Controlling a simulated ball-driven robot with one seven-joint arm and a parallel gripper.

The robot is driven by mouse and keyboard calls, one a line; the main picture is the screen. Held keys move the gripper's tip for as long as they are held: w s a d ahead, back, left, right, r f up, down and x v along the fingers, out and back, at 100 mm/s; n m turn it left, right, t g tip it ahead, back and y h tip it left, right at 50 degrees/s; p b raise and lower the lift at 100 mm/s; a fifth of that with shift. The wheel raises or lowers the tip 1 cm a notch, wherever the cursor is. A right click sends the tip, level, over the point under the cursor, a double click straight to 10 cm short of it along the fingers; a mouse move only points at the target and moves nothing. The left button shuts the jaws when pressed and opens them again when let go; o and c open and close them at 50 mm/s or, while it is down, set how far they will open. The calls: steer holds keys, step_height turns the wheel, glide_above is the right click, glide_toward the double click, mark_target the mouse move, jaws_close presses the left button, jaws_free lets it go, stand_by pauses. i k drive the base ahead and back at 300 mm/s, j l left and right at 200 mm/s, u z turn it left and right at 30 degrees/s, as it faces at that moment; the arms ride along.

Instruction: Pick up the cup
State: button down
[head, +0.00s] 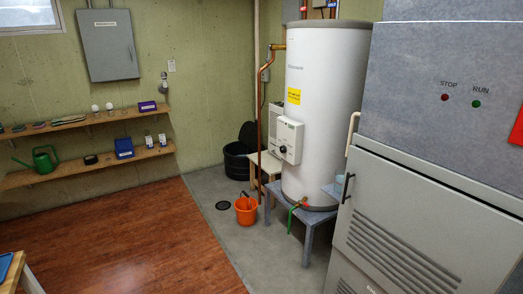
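I cannot make out a cup anywhere in the head view. Small items stand on two wooden wall shelves, but they are too small to identify as a cup. My gripper is not in view.
A grey cabinet marked STOP and RUN (440,180) fills the right. A white water heater (325,110) stands on a grey stand (309,217). An orange bucket (246,211) and black bin (237,165) are on the floor. Shelves (85,168) line the left wall. The wooden floor (120,235) is clear.

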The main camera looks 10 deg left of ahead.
mark_target(339, 174)
steer(key=i+j+z, duration=0.15)
steer(key=i+j, duration=0.7)
steer(key=i, duration=0.3)
steer(key=i+j+z, duration=0.15)
steer(key=i, duration=0.3)
steer(key=i+j, duration=0.2)
steer(key=i, duration=0.2)
steer(key=i+j+z, duration=0.15)
steer(key=i, duration=0.3)
